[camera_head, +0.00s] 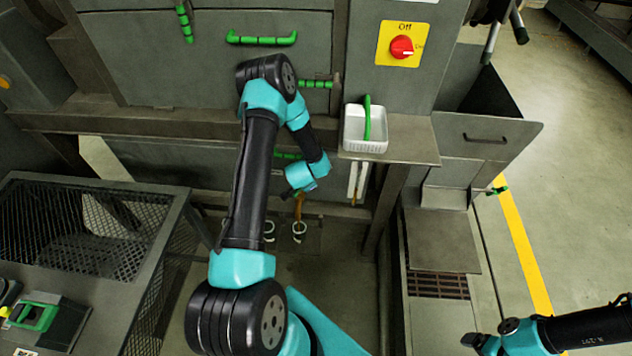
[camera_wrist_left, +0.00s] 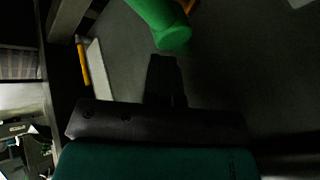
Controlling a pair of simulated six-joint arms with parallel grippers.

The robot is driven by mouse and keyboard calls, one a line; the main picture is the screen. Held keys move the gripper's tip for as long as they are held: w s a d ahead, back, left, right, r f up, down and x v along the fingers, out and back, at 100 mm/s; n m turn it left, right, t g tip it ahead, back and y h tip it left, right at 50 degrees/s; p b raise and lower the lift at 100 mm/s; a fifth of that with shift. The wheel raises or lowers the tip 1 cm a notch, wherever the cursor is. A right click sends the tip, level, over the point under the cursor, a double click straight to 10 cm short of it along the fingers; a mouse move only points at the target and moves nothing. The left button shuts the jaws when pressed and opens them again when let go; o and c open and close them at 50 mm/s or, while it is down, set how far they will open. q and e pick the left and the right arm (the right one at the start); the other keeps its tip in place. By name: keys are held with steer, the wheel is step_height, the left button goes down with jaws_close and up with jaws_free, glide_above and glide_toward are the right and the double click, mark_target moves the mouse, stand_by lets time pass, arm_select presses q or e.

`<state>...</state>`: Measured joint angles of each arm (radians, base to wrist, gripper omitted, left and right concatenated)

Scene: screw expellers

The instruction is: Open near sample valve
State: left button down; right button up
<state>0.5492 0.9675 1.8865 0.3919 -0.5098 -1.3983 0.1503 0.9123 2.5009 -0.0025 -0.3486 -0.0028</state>
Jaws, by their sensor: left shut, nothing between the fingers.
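A green valve handle (camera_head: 288,155) shows under the beam of the machine, just left of my left wrist in the head view. A thick green handle end (camera_wrist_left: 165,25) is close in front of my left gripper (camera_wrist_left: 166,62) in the left wrist view. That gripper is shut and empty, its dark fingertips just short of the green end; I cannot tell if they touch. An orange pipe (camera_head: 299,205) hangs below, over a white cup (camera_head: 299,231).
A second cup (camera_head: 269,231) stands beside the first. A white basket (camera_head: 365,130) holding a green rod is on a shelf (camera_head: 412,140) to the right. A mesh-sided bin (camera_head: 150,260) is at the left. A yellow panel with a red switch (camera_head: 402,46) is above.

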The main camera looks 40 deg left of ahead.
arm_select(q)
steer(key=shift+r, duration=0.1)
stand_by(0.6)
steer(key=v, duration=1.7)
steer(key=shift+d+r, duration=0.1)
steer(key=shift+r, duration=0.05)
